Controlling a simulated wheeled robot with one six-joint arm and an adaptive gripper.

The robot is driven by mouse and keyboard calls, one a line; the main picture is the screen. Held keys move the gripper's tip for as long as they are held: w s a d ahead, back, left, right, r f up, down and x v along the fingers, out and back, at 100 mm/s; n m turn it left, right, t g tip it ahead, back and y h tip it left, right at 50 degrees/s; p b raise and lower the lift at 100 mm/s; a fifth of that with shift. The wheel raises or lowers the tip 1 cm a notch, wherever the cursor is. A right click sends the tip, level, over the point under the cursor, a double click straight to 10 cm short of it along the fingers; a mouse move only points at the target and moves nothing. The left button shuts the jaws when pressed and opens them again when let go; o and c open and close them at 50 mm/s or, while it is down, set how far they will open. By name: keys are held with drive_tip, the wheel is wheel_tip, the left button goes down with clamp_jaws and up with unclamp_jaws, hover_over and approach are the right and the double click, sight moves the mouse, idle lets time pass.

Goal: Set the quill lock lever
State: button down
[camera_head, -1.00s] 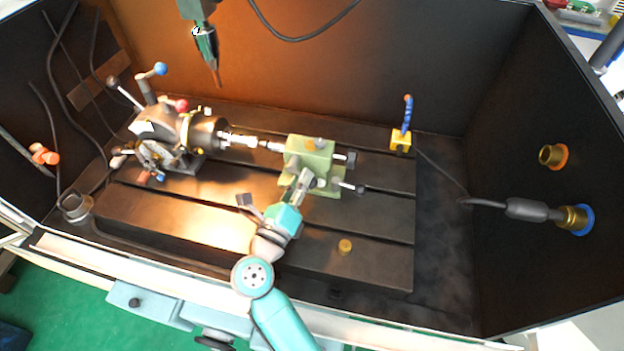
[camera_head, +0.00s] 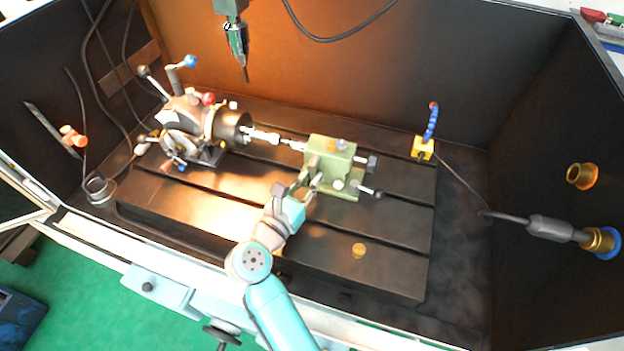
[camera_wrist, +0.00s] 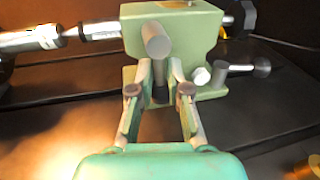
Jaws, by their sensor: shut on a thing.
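The green tailstock (camera_head: 331,160) stands on the slotted table and also shows in the wrist view (camera_wrist: 195,35). A grey, round-ended lever (camera_wrist: 155,40), which I take for the quill lock lever, sticks out from its front face toward the wrist camera. My gripper (camera_head: 311,178) is at the tailstock's front. In the wrist view my gripper (camera_wrist: 160,76) has its two fingers on either side of the lever's lower part, shut on it. The fingers partly hide the lever's lower part in the wrist view. In the head view the gripper covers the lever.
A second short handle (camera_wrist: 240,68) projects at the tailstock's right. The indexing chuck (camera_head: 229,126) is at left, with a workpiece (camera_head: 265,136) reaching to the tailstock. A drill spindle (camera_head: 238,45) hangs above. A brass piece (camera_head: 358,250) lies at front right. The table's front left is clear.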

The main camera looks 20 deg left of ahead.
drive_tip(key=shift+a+f, duration=0.1)
drive_tip(key=shift+f, duration=0.25)
drive_tip(key=c, duration=1.2)
unclamp_jaws()
drive_tip(key=shift+r, duration=0.1)
drive_tip(key=shift+v, duration=3.8)
